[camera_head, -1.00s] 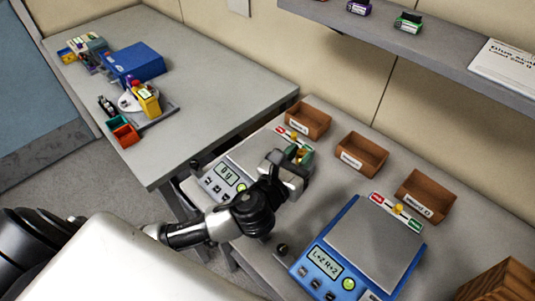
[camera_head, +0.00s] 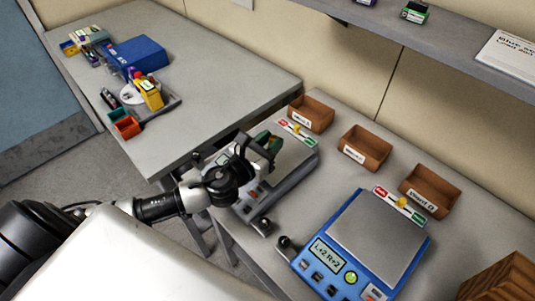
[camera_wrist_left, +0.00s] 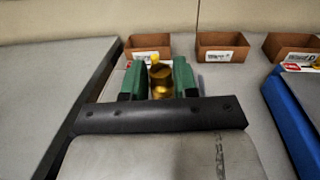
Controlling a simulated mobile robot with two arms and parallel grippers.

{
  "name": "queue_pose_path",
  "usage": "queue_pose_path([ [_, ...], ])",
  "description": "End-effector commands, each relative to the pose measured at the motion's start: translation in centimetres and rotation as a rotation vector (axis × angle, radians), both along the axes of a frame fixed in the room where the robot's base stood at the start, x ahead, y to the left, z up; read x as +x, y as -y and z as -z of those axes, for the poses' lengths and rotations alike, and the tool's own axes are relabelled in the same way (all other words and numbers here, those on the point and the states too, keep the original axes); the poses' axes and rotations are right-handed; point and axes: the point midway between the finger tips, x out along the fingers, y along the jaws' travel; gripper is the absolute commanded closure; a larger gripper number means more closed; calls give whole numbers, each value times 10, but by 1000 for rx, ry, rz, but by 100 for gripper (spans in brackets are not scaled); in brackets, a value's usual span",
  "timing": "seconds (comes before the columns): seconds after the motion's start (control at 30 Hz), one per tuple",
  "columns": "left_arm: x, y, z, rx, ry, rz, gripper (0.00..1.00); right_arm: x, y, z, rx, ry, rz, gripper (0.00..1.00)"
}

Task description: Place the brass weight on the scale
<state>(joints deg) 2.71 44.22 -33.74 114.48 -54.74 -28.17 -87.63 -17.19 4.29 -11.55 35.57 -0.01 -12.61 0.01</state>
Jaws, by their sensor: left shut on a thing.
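In the head view my left gripper (camera_head: 266,144) is over the left part of the grey scale (camera_head: 297,157), with its green fingers partly hidden by the wrist. In the left wrist view the gripper (camera_wrist_left: 160,80) is shut on the brass weight (camera_wrist_left: 161,83), which stands upright between the two green fingers. I cannot make out the weight in the head view. A blue scale (camera_head: 376,237) with an empty grey plate stands to the right. My right gripper is not in view.
Brown bins (camera_head: 311,114), (camera_head: 365,148) and (camera_head: 429,190) line the back behind the scales. A wooden block (camera_head: 496,280) stands at the right corner. The left table (camera_head: 215,90) carries a blue box (camera_head: 138,55) and coloured items. A shelf (camera_head: 440,45) hangs above.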

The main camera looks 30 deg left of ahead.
Motion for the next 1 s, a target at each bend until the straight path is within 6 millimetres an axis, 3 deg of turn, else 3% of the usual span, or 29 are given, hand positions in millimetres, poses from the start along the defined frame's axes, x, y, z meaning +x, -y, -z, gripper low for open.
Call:
queue_pose_path([
  [0.13, -1, -7, 9, -1, -1, -1, 100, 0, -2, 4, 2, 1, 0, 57],
  [0.37, -1, -7, 42, 0, -1, -1, 100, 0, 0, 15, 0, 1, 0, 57],
  [0.8, -1, -6, 48, 1, 1, 0, 100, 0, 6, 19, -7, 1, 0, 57],
  [0.83, -1, -6, 47, 1, 0, 0, 68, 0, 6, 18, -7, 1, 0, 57],
  [1.0, -1, -6, 47, 1, -1, 0, 46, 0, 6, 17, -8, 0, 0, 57],
])
